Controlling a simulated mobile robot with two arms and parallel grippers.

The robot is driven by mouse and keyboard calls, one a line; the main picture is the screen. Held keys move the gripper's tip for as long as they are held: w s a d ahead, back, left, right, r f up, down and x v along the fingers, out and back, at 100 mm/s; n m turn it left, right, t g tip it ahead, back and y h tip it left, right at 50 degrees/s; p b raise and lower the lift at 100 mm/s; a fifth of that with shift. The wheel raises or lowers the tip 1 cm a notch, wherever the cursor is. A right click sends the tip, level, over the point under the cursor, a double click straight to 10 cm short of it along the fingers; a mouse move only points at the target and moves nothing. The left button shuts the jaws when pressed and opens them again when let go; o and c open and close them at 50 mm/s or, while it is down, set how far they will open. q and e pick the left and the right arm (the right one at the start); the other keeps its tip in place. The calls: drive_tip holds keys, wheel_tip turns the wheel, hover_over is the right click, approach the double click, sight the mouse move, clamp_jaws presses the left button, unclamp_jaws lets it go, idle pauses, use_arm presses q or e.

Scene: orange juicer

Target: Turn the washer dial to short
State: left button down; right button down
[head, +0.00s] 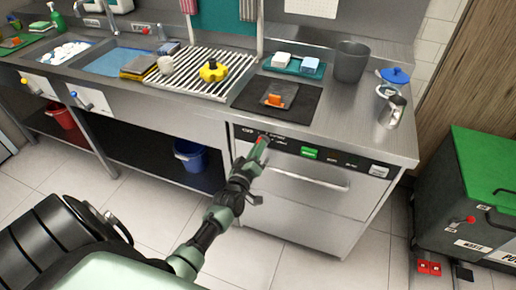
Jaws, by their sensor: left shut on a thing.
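The washer (313,203) is a steel under-counter unit with a black control strip across its top front. My left gripper (260,146) is at the left part of this strip and is shut on the washer dial, which is mostly hidden by the gripper. A bit of red shows at the gripper's tip. Small white lettering sits around the dial, too small to read, so its setting cannot be told. My right gripper is out of view.
A green button (309,153) and a white label sit right of the dial, above the washer's bar handle (305,180). A black mat (305,107) lies on the counter above. A green-lidded bin (487,160) stands at right. Floor before the washer is clear.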

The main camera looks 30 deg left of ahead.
use_arm(q)
drive_tip(key=shift+d+m+p, duration=0.15)
drive_tip(key=shift+m+p, duration=0.5)
drive_tip(key=shift+m, duration=2.2)
drive_tip(key=shift+d+m+p, duration=0.15)
drive_tip(key=shift+m+p, duration=0.45)
drive_tip(key=shift+m, duration=2.55)
drive_tip(key=c, duration=1.5)
unclamp_jaws()
